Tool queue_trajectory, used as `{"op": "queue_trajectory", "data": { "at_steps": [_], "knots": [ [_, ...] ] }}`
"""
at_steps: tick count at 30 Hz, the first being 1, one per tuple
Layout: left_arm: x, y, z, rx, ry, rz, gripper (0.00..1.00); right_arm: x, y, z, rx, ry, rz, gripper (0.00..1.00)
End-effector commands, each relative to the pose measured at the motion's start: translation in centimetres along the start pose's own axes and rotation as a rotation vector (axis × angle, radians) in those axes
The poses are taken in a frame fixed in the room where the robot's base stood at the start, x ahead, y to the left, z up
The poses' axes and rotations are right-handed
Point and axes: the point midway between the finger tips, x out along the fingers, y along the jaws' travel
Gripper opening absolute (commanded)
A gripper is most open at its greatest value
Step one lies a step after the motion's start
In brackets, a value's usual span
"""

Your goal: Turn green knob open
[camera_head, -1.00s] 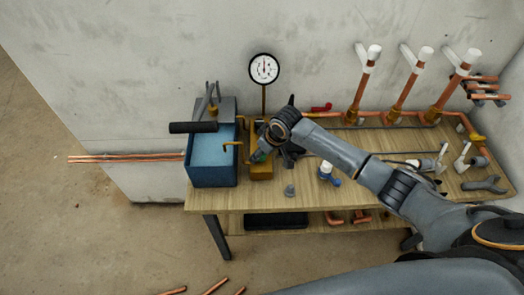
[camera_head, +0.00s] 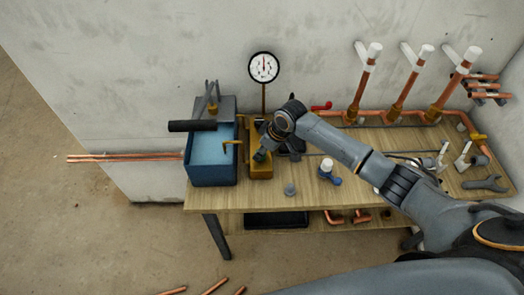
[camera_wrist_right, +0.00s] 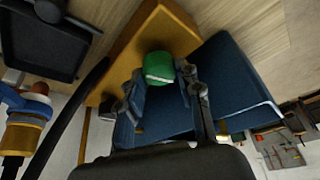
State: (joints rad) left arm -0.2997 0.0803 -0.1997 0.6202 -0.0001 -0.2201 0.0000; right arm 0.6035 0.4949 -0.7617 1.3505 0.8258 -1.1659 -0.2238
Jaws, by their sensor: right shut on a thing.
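The green knob (camera_head: 261,156) sits on the front of the yellow-brown block (camera_head: 261,172), just right of the blue water tank. It shows as a rounded green cap in the right wrist view (camera_wrist_right: 158,68). My right gripper (camera_head: 263,150) reaches down to the knob from the right. In the right wrist view its two fingers (camera_wrist_right: 166,88) stand on either side of the knob and are shut on it. Part of the knob is hidden by the fingers in the head view. My left gripper is in neither view.
The blue tank (camera_head: 189,170) stands close on the left, with a brass spout (camera_head: 231,144) between it and the block. A pressure gauge (camera_head: 263,67) rises behind. A grey cap (camera_head: 290,188) and a blue-white fitting (camera_head: 329,172) are on the bench nearby.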

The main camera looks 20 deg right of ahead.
Motion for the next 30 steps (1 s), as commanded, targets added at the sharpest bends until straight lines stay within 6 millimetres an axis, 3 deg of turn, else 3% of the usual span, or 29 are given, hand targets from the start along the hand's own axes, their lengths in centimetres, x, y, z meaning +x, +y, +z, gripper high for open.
{"op": "queue_trajectory", "data": {
  "at_steps": [30],
  "knots": [
    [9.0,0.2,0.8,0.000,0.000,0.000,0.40,0.5,0.5,-0.2,-0.885,0.003,-0.366,0.03]
  ]
}}
